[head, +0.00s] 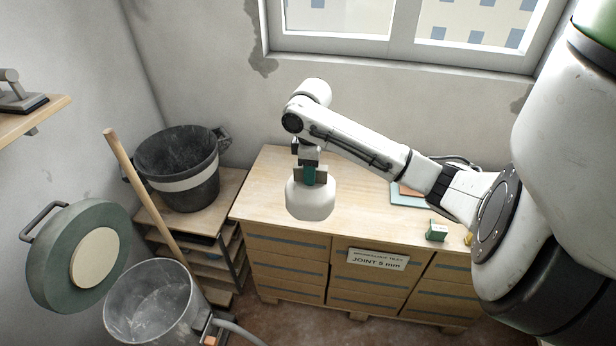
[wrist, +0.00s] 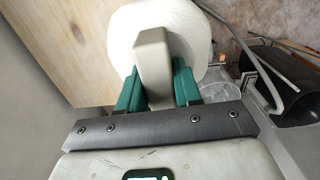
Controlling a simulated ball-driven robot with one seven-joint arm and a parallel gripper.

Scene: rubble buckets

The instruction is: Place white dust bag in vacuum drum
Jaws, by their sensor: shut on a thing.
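The white dust bag (head: 311,200) hangs below my gripper (head: 310,178), a rounded white shape with a grey tab on top. In the wrist view, the green fingers of my gripper (wrist: 158,88) are shut on the grey tab, with the white bag (wrist: 192,28) beyond it. The bag appears over the left part of the wooden crate bench; its exact height is unclear. The vacuum drum (head: 152,300), grey and open at the top, stands at the lower left, apart from the bag. Its round green lid (head: 50,262) with a cream disc is beside it.
A black bucket (head: 190,190) with a white band stands on a low wooden shelf at the left. A wooden handle (head: 145,195) leans up from beside the drum. A hose (head: 238,331) leaves the drum. The bench top (head: 262,190) is mostly clear; a green box (head: 437,230) sits right.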

